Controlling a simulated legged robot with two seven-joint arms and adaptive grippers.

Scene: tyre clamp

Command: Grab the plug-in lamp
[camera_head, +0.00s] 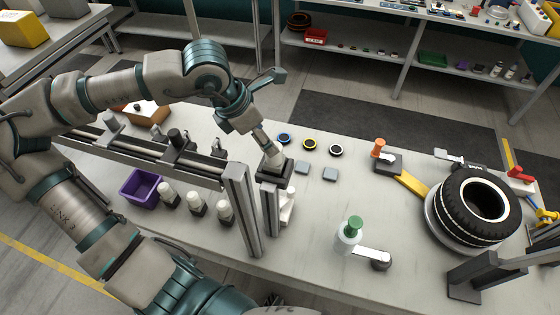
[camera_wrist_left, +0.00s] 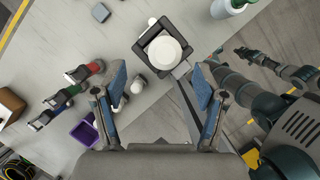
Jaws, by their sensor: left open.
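The lamp (camera_wrist_left: 164,55) is white and round-topped and sits in a dark square socket (camera_wrist_left: 141,46) in the left wrist view. In the head view, the white lamp (camera_head: 275,158) and its dark socket (camera_head: 274,172) are at the top of a metal post, partly covered by my left gripper (camera_head: 269,148). In the left wrist view, my left gripper (camera_wrist_left: 160,90) has its blue-padded fingers apart, one towards each side of the lamp. Nothing is held between them. Contact is not visible. My right gripper cannot be made out clearly.
Several white-topped pieces (camera_head: 195,203) stand near a purple bin (camera_head: 141,188). A metal rail frame (camera_head: 240,210) is close to the left arm. A green-capped bottle (camera_head: 349,234) and a tyre (camera_head: 481,206) are to the right.

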